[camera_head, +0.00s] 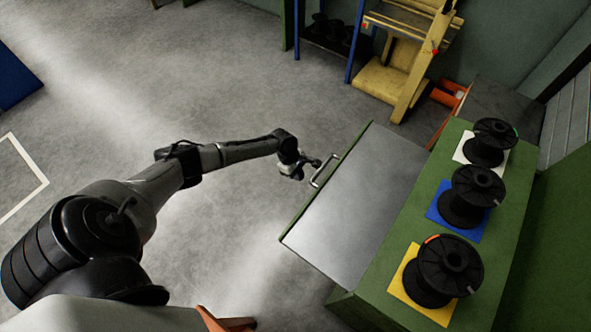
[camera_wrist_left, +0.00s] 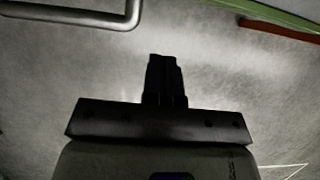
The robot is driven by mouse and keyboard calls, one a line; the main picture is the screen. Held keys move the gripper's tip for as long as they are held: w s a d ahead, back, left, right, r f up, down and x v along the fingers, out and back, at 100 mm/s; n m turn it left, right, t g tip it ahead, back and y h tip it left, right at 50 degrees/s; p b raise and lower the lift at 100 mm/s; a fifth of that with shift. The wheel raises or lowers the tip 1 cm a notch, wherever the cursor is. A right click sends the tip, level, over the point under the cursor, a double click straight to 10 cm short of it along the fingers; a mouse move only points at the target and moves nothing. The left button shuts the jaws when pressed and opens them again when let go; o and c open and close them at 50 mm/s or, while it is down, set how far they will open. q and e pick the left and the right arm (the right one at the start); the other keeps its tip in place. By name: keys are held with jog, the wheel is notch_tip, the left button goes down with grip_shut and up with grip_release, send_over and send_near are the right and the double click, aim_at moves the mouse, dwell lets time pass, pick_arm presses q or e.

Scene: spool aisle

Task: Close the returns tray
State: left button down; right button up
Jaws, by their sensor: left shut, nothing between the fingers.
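The returns tray (camera_head: 355,205) is a flat grey metal drawer with a green front edge. It stands pulled out from the green bench toward my left arm. Its silver bar handle (camera_head: 323,172) is on the front edge, and the handle also shows at the upper left of the left wrist view (camera_wrist_left: 75,16). My left gripper (camera_head: 316,161) is close to the handle, on the front side of the tray. Its fingers (camera_wrist_left: 166,78) are shut with nothing between them. In the wrist view they appear apart from the handle, over bare floor. My right gripper is not in view.
On the green bench (camera_head: 398,262) stand three black spools, on white (camera_head: 461,150), blue (camera_head: 437,214) and yellow (camera_head: 402,289) mats. The floor before the tray is clear.

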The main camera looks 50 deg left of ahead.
pick_arm(q)
jog(key=w+d+f+b, duration=0.1)
jog(key=d+f, duration=0.2)
jog(key=d, duration=0.2)
jog(key=shift+w, duration=0.3)
